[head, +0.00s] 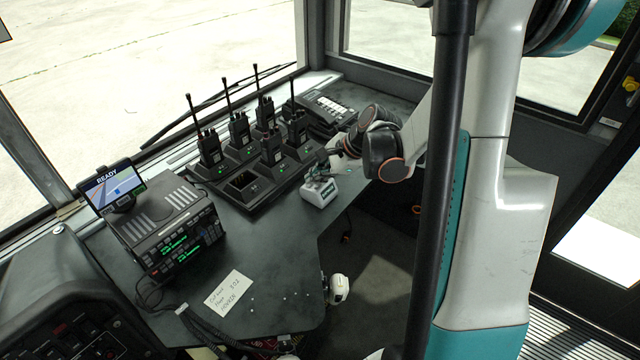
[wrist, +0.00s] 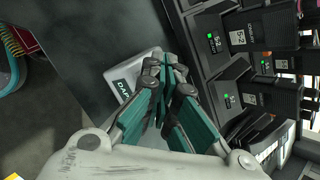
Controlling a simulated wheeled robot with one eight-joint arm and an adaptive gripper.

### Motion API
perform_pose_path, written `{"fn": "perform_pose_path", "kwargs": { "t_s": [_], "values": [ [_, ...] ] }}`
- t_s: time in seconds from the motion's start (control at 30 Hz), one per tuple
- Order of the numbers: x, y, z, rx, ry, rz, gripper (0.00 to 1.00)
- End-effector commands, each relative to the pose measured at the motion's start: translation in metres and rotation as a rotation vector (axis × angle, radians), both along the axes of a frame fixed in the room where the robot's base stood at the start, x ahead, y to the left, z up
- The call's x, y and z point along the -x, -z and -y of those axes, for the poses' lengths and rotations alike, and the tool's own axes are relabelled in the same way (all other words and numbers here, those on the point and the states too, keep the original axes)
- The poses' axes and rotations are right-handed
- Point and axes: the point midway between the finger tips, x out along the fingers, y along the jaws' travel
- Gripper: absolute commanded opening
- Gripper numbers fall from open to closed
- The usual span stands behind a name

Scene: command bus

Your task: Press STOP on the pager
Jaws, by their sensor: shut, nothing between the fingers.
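My gripper (head: 321,172) is shut and empty, low over a small white box (head: 320,194) at the desk's right edge. In the wrist view my gripper's fingertips (wrist: 166,72) lie over the same box (wrist: 120,77). Part of a dark label reading "DAP" shows on it, and the fingers hide the rest. I cannot tell whether the tips touch it. A black unit with rows of pale buttons (head: 333,108) sits at the back right of the desk. No STOP marking is readable, and I cannot tell for sure which device is the pager.
Several handheld radios stand in a black charger (head: 262,180) left of my gripper, with one empty slot. A radio console (head: 172,226) with a READY screen (head: 110,187) stands at the left. A handwritten note (head: 229,292) lies on the clear front desk.

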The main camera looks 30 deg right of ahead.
Motion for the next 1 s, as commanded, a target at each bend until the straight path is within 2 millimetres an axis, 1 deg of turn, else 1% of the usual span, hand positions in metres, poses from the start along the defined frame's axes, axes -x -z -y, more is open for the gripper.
{"fn": "perform_pose_path", "kwargs": {
  "t_s": [0.3,0.73,1.0],
  "values": [
    [-0.002,-0.014,-0.001,0.000,0.000,0.000,0.00],
    [-0.003,-0.017,-0.001,0.000,0.000,0.000,0.00],
    [-0.006,-0.039,-0.003,0.000,0.000,0.000,0.00]
  ]
}}
